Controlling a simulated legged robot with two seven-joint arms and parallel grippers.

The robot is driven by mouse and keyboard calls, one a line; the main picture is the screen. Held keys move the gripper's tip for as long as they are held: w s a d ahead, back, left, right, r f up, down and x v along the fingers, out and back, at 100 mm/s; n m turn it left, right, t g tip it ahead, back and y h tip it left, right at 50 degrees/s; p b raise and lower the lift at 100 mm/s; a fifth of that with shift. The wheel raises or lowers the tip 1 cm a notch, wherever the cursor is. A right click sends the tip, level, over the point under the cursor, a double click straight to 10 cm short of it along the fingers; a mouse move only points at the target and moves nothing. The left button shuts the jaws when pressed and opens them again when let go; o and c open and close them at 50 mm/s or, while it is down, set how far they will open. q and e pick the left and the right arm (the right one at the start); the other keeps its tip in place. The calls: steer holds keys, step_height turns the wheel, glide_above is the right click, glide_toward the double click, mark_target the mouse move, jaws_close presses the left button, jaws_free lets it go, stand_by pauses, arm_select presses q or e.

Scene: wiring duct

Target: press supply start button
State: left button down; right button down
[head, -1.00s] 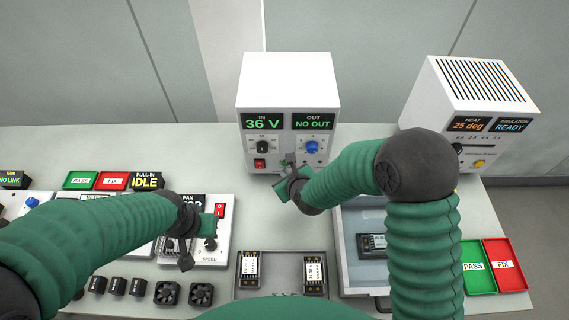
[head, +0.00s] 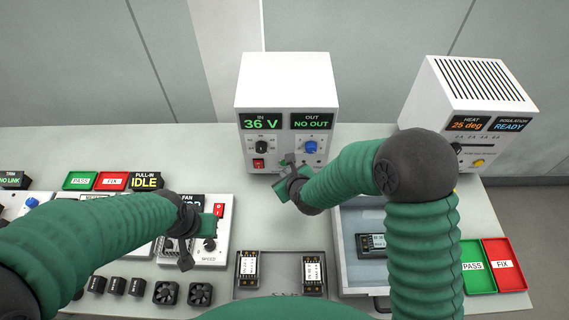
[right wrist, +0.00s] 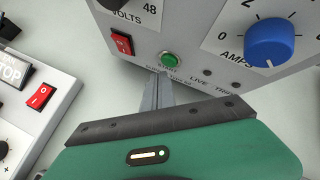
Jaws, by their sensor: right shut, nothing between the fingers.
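The power supply (head: 287,88) is a white box at the back middle. Its displays read "36 V" and "NO OUT". In the right wrist view the green start button (right wrist: 170,60) sits on its front, between a red rocker switch (right wrist: 122,43) and the blue amps knob (right wrist: 268,43). My right gripper (head: 287,163) is at the lower front of the supply, shut and empty. In the right wrist view its fingertips (right wrist: 162,76) are just below the button; I cannot tell whether they touch it. My left gripper (head: 198,240) is over the fan unit; its jaws are too small to read.
A heater box (head: 470,95) reading "25 deg" and "READY" stands at the right. A grey tray (head: 281,262) with two small modules lies in front. Green and red bins (head: 503,265) are at the right edge. Bare table lies between supply and tray.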

steer(key=shift+w, duration=0.4)
steer(key=shift+w+r, duration=0.1)
steer(key=shift+w, duration=0.25)
stand_by(0.9)
steer(key=shift+s+b, duration=0.3)
steer(key=shift+s, duration=0.5)
steer(key=s, duration=0.5)
steer(key=shift+b, duration=0.3)
stand_by(0.4)
